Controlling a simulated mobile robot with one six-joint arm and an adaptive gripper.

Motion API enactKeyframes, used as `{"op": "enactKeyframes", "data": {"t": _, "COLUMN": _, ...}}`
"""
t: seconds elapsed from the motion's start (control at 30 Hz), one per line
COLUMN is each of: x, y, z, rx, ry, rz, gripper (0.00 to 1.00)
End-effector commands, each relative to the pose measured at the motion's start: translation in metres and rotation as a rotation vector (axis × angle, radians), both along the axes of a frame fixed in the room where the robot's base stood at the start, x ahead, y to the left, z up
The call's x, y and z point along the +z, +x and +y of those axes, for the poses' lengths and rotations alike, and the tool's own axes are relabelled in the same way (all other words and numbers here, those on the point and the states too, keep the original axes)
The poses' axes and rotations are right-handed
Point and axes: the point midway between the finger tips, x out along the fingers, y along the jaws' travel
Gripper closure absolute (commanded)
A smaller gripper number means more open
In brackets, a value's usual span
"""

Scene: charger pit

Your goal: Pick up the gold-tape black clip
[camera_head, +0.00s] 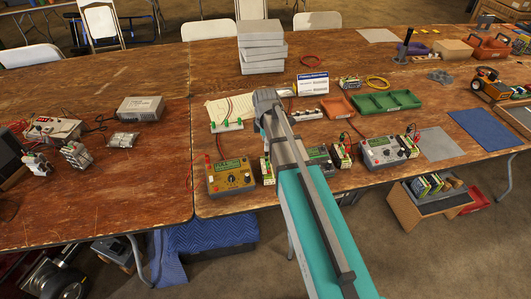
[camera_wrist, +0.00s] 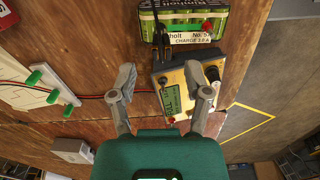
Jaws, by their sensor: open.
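In the wrist view, my gripper (camera_wrist: 160,80) is open, with its two grey fingers apart and nothing between them. Beyond the fingers lies a charger with a gold face (camera_wrist: 185,92), a small green display and a dark knob. Above it in the picture is a green battery pack (camera_wrist: 182,18).
A white board with green clips (camera_wrist: 40,88) lies left of the charger in the wrist view. In the head view, more chargers (camera_head: 382,152) and packs stand to the right. Grey boxes (camera_head: 262,47) are stacked behind. The left table's front part (camera_head: 110,185) is clear.

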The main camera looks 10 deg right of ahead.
Motion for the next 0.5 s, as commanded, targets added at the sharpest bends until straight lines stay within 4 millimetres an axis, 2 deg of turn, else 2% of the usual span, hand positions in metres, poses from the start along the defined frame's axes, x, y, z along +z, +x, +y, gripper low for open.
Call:
{"op": "enactKeyframes", "data": {"t": 0.17, "x": -0.006, "y": 0.0, "z": 0.0, "rx": 0.0, "ry": 0.0, "rz": 0.0, "gripper": 0.37}}
{"op": "enactKeyframes", "data": {"t": 0.5, "x": -0.031, "y": -0.002, "z": -0.002, "rx": 0.001, "ry": 0.0, "rz": 0.0, "gripper": 0.37}}
